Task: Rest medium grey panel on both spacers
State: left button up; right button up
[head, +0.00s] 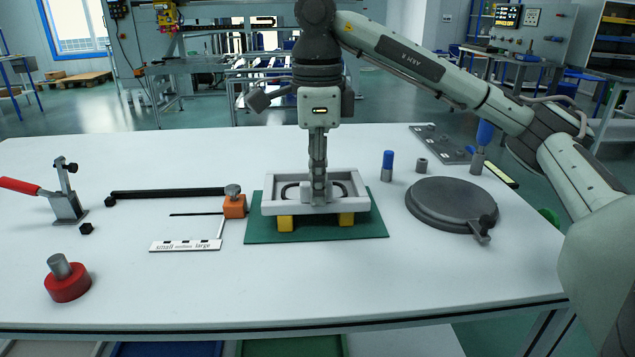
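The grey panel (286,208) is a shallow, frame-like piece with a raised rim, level above the green mat (365,229). Two yellow spacers, the left one (285,223) and the right one (346,219), stand on the mat under its front edge. The panel's underside meets their tops in this view; a small gap cannot be ruled out. My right gripper (319,198) points straight down at the middle of the panel, its fingertips overlapping the front wall. The fingers line up edge-on, so their opening and any hold on the rim are hidden. My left gripper is out of view.
Left of the mat are an orange block (235,207) with a black bar and a small-medium-large label strip (186,245). A dark round plate (450,203) lies right. The front table is mostly clear.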

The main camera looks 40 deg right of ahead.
jog(key=o, duration=0.5)
jog(key=shift+c, duration=0.2)
notch_tip(320, 180, up, 12)
dwell(0.4)
jog(key=shift+a, duration=0.1)
